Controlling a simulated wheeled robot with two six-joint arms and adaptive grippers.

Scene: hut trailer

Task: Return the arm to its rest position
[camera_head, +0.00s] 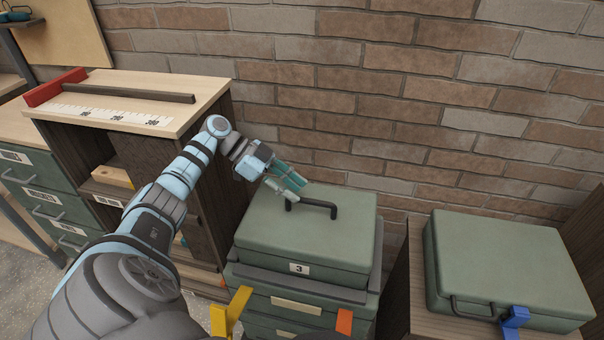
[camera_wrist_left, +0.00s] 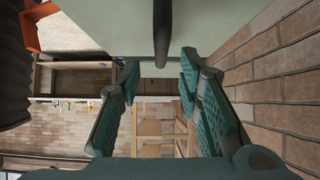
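My left arm (camera_head: 165,205) reaches in from the lower left of the head view. Its left gripper (camera_head: 294,184) is at the left end of the black handle (camera_head: 322,206) on the green case labelled 3 (camera_head: 345,236). In the left wrist view the gripper (camera_wrist_left: 160,80) shows its two teal fingers spread apart with nothing held. The handle (camera_wrist_left: 162,35) shows there as a dark bar at the top, lined up with the gap. Whether a finger touches the handle, I cannot tell. My right gripper is not in view.
A wooden shelf unit (camera_head: 190,100) with a ruler strip and red block stands left. Green drawers (camera_head: 40,190) stand farther left. Another green case (camera_head: 500,262) lies on a cabinet at right. A brick wall (camera_head: 400,90) closes the back. Yellow, orange and blue clips show in front.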

